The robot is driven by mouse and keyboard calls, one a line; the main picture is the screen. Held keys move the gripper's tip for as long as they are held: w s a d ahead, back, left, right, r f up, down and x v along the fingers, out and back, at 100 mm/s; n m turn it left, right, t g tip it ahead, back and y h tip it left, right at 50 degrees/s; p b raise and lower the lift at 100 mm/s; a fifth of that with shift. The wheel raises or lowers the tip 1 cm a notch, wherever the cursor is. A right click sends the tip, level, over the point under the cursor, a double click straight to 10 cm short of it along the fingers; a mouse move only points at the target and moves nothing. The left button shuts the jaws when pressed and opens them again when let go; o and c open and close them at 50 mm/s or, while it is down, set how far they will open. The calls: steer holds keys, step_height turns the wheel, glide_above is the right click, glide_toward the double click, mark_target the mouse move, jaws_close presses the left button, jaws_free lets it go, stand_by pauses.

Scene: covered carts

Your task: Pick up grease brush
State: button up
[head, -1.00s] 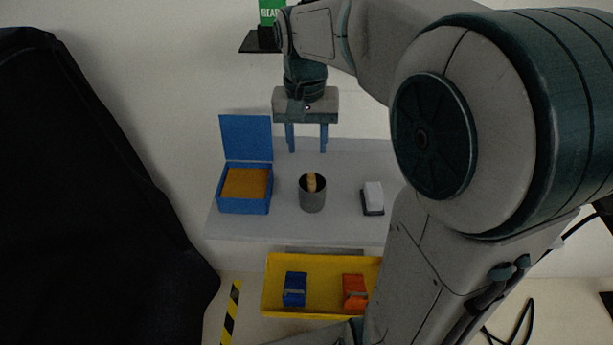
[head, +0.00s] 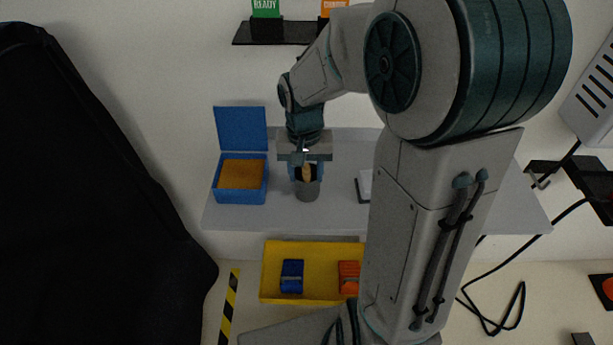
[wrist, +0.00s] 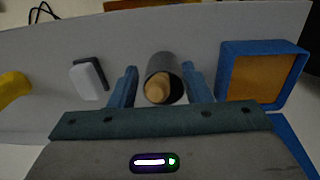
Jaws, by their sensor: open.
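The grease brush (head: 306,172) stands in a dark grey cup (head: 307,191) on the light grey table. Only its tan wooden handle shows; the rest is hidden inside the cup. In the wrist view the rounded handle end (wrist: 158,88) faces the camera, within the cup's rim (wrist: 165,62). My gripper (head: 306,176) is open above the cup. Its two blue fingers are on either side of the cup and handle, and in the wrist view (wrist: 160,85) there is a gap on both sides of the handle.
An open blue box (head: 240,198) with an orange-brown filling stands left of the cup. A white block on a dark base (head: 364,186) is to the right. A yellow tray (head: 325,290) with a blue and an orange item sits below the table front.

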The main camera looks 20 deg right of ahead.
jaws_close()
steer(key=shift+r, duration=0.1)
